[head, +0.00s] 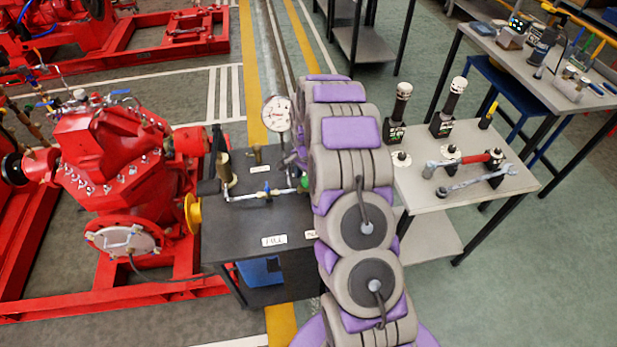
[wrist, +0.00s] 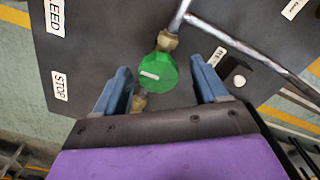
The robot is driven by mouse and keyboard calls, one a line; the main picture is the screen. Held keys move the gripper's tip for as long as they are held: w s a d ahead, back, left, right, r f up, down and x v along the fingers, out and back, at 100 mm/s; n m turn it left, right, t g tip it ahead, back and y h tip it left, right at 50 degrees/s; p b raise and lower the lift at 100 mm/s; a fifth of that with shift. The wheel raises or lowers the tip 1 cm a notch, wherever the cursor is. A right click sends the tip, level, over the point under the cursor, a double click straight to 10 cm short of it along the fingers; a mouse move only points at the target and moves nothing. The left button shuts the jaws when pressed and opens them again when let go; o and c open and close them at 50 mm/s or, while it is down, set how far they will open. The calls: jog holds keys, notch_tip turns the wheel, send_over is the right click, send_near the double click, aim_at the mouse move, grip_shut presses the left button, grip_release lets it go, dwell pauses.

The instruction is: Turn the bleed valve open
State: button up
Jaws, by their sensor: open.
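A green round knob (wrist: 158,72) with a white mark on its face sits on a brass-ended pipe fitting in the wrist view, over a dark bench top. My gripper (wrist: 160,66) is open, with one blue finger to the left of the knob and one to the right. Gaps show on both sides. A label reading "EED" (wrist: 55,15), cut off by the picture edge, lies at the upper left. In the head view a small part of the green knob (head: 304,182) shows beside my arm, which hides my gripper.
The dark bench (head: 235,250) carries a thin pipe with a blue-handled valve (head: 267,190) and a pressure gauge (head: 277,113) close to my arm. A red pump (head: 120,170) stands left. A grey table (head: 430,200) with tools stands right.

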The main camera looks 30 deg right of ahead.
jog(key=shift+a, duration=0.25)
jog(key=shift+d, duration=0.9)
jog(key=c, duration=0.6)
jog(key=shift+a, duration=0.4)
jog(key=c, duration=0.5)
jog(key=shift+o, duration=0.2)
